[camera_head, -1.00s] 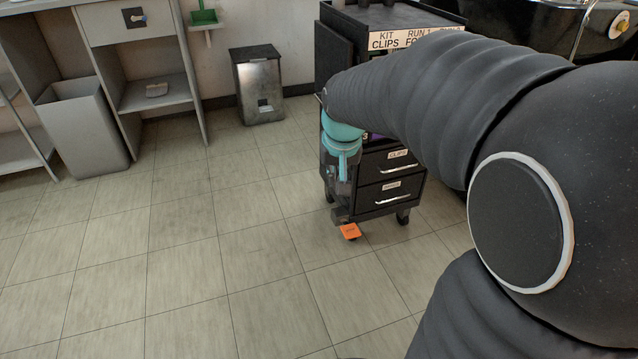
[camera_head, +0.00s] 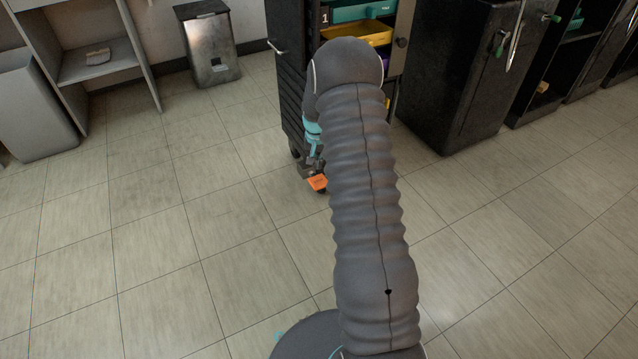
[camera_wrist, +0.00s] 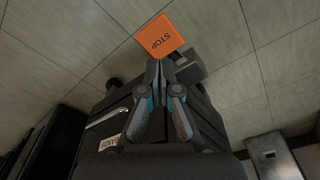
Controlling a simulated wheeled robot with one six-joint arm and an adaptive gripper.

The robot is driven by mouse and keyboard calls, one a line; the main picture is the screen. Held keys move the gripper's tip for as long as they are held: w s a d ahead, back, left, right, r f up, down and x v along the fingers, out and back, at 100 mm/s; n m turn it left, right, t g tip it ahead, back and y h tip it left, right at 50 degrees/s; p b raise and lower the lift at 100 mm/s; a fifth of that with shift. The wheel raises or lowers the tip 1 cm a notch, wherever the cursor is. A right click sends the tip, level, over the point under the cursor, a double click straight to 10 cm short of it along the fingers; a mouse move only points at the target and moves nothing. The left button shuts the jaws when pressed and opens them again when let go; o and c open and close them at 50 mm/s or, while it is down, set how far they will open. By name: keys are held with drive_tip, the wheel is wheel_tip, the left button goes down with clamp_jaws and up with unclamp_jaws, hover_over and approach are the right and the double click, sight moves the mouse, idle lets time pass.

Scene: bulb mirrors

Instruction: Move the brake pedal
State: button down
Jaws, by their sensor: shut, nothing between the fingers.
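The brake pedal is an orange plate marked STOP (camera_wrist: 160,37) with a dark grey block beside it, low on a wheeled cart. The orange plate also shows in the head view (camera_head: 318,183), just above the floor at the cart's lower front. My gripper (camera_wrist: 159,70) is shut and empty. In the wrist view its fingertips appear just below the orange plate and beside the grey block; I cannot tell whether they touch. In the head view my arm hides much of the cart's front.
The dark cart (camera_head: 292,105) has drawers and wheels; a yellow drawer (camera_head: 358,36) shows near its top. A black cabinet (camera_head: 455,85) stands to the right, and a metal bin (camera_head: 208,45) at the back left. The tiled floor to the left is clear.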

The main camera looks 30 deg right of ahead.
sight(318, 184)
drive_tip(key=shift+w+d+f, duration=0.1)
drive_tip(key=shift+d+f, duration=0.05)
drive_tip(key=shift+f, duration=0.2)
drive_tip(key=shift+f, duration=0.1)
drive_tip(key=shift+w+d+f+b, duration=0.15)
drive_tip(key=shift+f+b, duration=0.75)
drive_tip(key=shift+f, duration=0.8)
drive_tip(key=shift+w+f+b, duration=0.1)
drive_tip(key=shift+f+b, duration=0.75)
drive_tip(key=shift+f, duration=0.85)
drive_tip(key=shift+f+b, duration=0.85)
drive_tip(key=shift+f, duration=0.65)
drive_tip(key=shift+s+a+r, duration=0.2)
drive_tip(key=shift+s+r, duration=0.1)
drive_tip(key=shift+s+a+r+p, duration=0.15)
drive_tip(key=shift+s+a, duration=0.2)
drive_tip(key=shift+s, duration=0.15)
drive_tip(key=shift+s+a+r+p, duration=0.15)
drive_tip(key=shift+s+a, duration=0.15)
drive_tip(key=shift+s, duration=0.15)
drive_tip(key=shift+r, duration=0.1)
